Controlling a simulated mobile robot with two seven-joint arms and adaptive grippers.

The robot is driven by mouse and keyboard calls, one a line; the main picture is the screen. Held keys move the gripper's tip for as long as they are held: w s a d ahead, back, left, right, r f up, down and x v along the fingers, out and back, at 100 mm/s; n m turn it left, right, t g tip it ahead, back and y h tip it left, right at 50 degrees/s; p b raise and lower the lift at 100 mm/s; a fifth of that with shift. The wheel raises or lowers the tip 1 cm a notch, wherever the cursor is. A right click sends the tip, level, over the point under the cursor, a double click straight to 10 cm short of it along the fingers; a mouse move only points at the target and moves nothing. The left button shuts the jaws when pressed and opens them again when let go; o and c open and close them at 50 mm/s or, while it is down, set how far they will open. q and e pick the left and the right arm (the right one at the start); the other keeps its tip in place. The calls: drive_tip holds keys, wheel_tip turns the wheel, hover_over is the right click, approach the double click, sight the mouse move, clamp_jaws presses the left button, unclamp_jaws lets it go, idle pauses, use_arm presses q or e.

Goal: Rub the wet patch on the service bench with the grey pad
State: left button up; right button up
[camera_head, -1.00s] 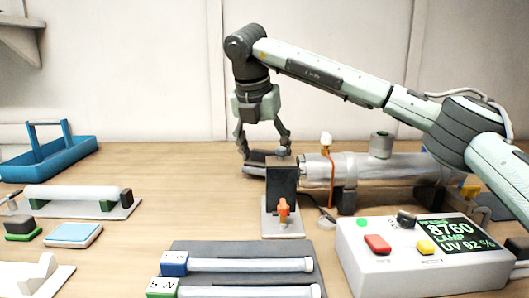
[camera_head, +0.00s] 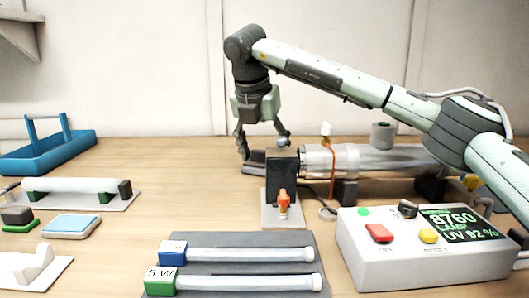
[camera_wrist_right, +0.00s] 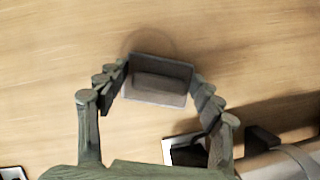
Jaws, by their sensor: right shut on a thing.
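My right gripper (camera_head: 264,148) is shut on the grey pad (camera_head: 256,169), low over the bench (camera_head: 180,210) behind the dark block. In the right wrist view the pad (camera_wrist_right: 162,78) sits between the two fingertips (camera_wrist_right: 160,88). A faint round outline, seemingly the wet patch (camera_wrist_right: 148,42), shows on the wood around the pad's far edge. The pad covers part of it. The pad looks to be at the bench surface, but I cannot tell firm contact. My left gripper is in neither view.
A dark block on a plate (camera_head: 284,215) with an orange knob and the silver reactor tube (camera_head: 385,160) stand close right of the gripper. A control box (camera_head: 425,262) is front right; a lamp mat (camera_head: 225,243) is in front. A blue tray (camera_head: 48,158) is far left.

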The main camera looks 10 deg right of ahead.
sight(248, 160)
drive_tip(key=shift+w+a+r+p, duration=0.1)
drive_tip(key=shift+w+a+p, duration=0.15)
drive_tip(key=shift+a, duration=0.6)
drive_tip(key=shift+w+a+p, duration=0.1)
drive_tip(key=shift+a+p, duration=0.1)
drive_tip(key=shift+a, duration=0.9)
drive_tip(key=shift+f+b, duration=0.25)
drive_tip(key=shift+b, duration=0.05)
drive_tip(key=shift+s+d+f+b, duration=0.15)
drive_tip(key=shift+d+b, duration=0.45)
drive_tip(key=shift+d, duration=0.3)
drive_tip(key=shift+s+d+b, duration=0.15)
drive_tip(key=shift+d+b, duration=0.1)
drive_tip(key=shift+d, duration=0.3)
drive_tip(key=shift+s+d+b, duration=0.15)
drive_tip(key=shift+d+b, duration=0.05)
drive_tip(key=shift+d, duration=0.35)
drive_tip(key=shift+f, duration=0.1)
drive_tip(key=shift+r+p, duration=1.95)
drive_tip(key=shift+r, duration=1.25)
